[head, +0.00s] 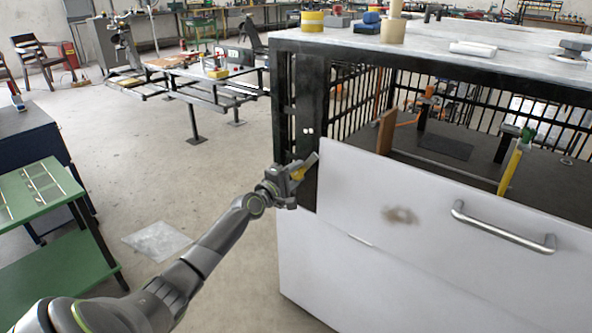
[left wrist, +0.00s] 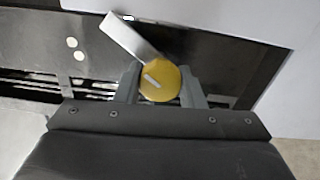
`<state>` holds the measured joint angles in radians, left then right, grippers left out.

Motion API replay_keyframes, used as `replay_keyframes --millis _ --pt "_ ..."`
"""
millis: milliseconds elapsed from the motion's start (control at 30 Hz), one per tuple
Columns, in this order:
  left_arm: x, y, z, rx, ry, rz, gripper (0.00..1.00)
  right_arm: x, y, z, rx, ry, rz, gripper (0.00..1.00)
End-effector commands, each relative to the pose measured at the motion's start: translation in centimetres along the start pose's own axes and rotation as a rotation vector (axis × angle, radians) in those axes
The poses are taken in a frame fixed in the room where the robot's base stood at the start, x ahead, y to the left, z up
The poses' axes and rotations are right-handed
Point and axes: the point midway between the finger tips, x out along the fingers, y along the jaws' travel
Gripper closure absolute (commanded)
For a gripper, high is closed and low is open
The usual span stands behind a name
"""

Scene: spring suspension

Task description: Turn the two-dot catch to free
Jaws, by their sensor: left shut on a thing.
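The two-dot catch has a round yellow knob (head: 298,174), also in the left wrist view (left wrist: 163,90), with a pale mark on its face. A flat metal lever (left wrist: 128,37) runs from the knob to the upper left in the left wrist view, and up and right in the head view. Two white dots (head: 308,131) mark the dark post above the catch; they also show in the left wrist view (left wrist: 75,49). My left gripper (head: 292,179) is shut on the knob, one finger on each side. Whether the lever's tip overlaps the white panel (head: 385,205) is unclear. My right gripper is out of view.
The white panel has a bar handle (head: 503,230) and closes the lower front of a barred cage. A marble-like top (head: 450,50) carries tape rolls and small blocks. A green table (head: 45,200) stands at left. Floor left of the cage is mostly clear.

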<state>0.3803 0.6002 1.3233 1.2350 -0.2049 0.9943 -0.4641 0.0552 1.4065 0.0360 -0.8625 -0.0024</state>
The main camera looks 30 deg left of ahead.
Motion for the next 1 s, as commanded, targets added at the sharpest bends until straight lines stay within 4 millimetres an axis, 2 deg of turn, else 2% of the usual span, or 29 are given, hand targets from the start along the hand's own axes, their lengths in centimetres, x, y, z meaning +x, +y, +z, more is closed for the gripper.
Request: replay_keyframes --millis 500,1000 --pt "0.0 -0.1 0.0 -0.444 0.001 -0.001 1.00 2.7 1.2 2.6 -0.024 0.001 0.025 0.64" --pt "0.0 -0.2 0.0 -0.616 0.001 -0.001 1.00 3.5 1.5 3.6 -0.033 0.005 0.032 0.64"
